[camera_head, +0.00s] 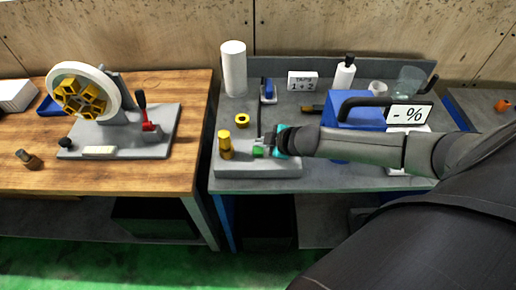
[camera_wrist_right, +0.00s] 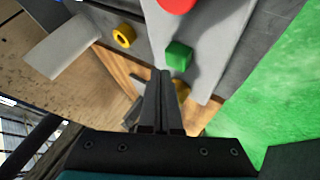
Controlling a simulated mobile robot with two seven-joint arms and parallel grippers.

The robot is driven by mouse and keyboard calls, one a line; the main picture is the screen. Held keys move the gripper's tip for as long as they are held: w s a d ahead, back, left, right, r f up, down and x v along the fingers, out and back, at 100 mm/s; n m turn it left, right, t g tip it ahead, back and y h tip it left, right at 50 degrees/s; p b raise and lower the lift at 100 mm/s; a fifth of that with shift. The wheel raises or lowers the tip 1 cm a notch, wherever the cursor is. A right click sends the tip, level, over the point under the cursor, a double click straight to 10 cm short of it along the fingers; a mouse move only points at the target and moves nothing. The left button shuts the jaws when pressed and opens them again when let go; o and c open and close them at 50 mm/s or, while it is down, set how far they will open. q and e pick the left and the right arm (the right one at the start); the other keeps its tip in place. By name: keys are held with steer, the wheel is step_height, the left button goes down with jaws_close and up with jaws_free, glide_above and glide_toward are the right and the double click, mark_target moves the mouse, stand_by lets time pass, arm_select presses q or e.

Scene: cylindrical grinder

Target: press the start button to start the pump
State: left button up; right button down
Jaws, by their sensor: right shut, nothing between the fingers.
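The green start button (camera_head: 258,152) sits on a low grey box (camera_head: 258,172) at the front left of the grey bench. It also shows in the wrist view as a green block (camera_wrist_right: 179,55) on the light grey panel (camera_wrist_right: 205,30). My right gripper (camera_head: 262,145) is shut and empty, its fingertips close beside the green button. In the wrist view the shut fingertips (camera_wrist_right: 160,73) point just below and left of the button; I cannot tell whether they touch. A red button (camera_wrist_right: 175,4) shows at the wrist view's top edge. My left gripper is not in view.
A yellow cylinder (camera_head: 225,145) stands at the box's left end, with a yellow ring (camera_head: 242,120) behind. A wooden table (camera_head: 185,125) stands left.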

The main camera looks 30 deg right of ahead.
mark_target(261, 151)
steer(key=shift+f, duration=0.15)
stand_by(0.5)
steer(key=shift+f, duration=0.35)
steer(key=shift+f+b, duration=0.5)
steer(key=shift+f, duration=0.1)
stand_by(0.6)
steer(key=shift+r, duration=0.1)
steer(key=shift+r+p, duration=0.95)
steer(key=shift+p, duration=0.2)
step_height(261, 151, up, 5)
steer(key=p, duration=0.5)
steer(key=shift+r+p, duration=0.1)
steer(key=shift+p, duration=0.2)
